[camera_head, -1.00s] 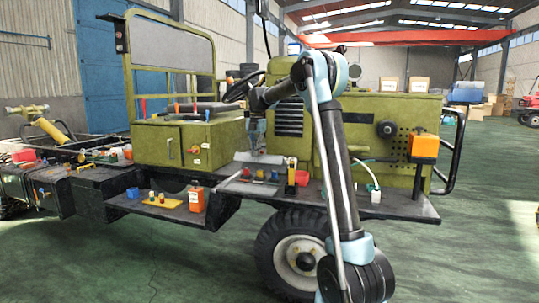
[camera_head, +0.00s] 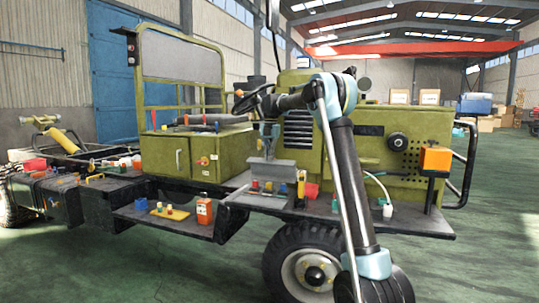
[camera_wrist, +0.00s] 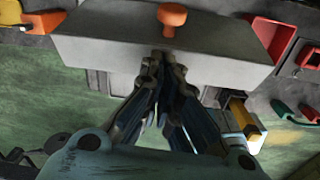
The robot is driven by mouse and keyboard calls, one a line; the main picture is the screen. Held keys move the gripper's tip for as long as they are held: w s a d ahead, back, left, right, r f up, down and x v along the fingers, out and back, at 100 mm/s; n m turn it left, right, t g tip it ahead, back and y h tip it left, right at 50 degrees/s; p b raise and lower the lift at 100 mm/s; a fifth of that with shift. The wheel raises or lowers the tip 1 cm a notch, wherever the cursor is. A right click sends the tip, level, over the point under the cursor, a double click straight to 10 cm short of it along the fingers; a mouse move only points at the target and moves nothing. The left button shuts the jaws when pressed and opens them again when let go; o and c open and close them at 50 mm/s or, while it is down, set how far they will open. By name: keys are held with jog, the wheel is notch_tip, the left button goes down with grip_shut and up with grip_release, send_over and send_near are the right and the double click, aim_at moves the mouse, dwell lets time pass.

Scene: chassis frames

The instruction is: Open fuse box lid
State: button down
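The grey fuse box lid (camera_head: 272,172) is on the dark side shelf of the green vehicle. In the wrist view the lid (camera_wrist: 95,40) spans the top middle, with an orange knob (camera_wrist: 172,17) on it. My gripper (camera_wrist: 164,62) is at the lid's near edge, its fingertips close together and overlapping that edge in the picture. The knob is beyond the fingertips, not between them. Whether the tips touch the lid is unclear. In the head view my gripper (camera_head: 268,150) points down at the lid and is small. The box's inside is mostly hidden.
A red bin (camera_wrist: 272,35) sits just right of the lid. An orange box (camera_head: 436,158) and a white bottle (camera_head: 388,210) are farther right. An orange container (camera_head: 204,211) is on the lower left shelf. Green floor in front is open.

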jog(key=shift+w+d+f, duration=0.1)
jog(key=shift+d+f, duration=0.05)
jog(key=shift+w, duration=0.1)
jog(key=shift+w+r, duration=0.3)
jog(key=shift+r, duration=0.05)
notch_tip(320, 180, up, 11)
jog(key=s+d+f+m, duration=0.1)
jog(key=s+d+m, duration=0.8)
jog(key=s+d, duration=0.4)
jog(key=s+d+f+m+t, duration=0.1)
jog(key=s+d+f+m, duration=0.3)
jog(key=s, duration=0.3)
jog(key=s+d+f+m, duration=0.3)
jog(key=s+m, duration=0.1)
jog(key=s, duration=0.4)
jog(key=s+d+f+m, duration=0.2)
jog(key=s+f+m, duration=0.2)
jog(key=s+f, duration=0.4)
jog(key=s+d+f+m, duration=0.3)
jog(key=s+f+m, duration=0.2)
jog(key=s+f, duration=0.3)
jog(key=s+d+f+m+t, duration=0.1)
jog(key=s+d+f+m, duration=0.2)
jog(key=s+f+m, duration=0.2)
jog(key=s+f, duration=0.3)
jog(key=f, duration=0.3)
jog(key=shift+s, duration=0.4)
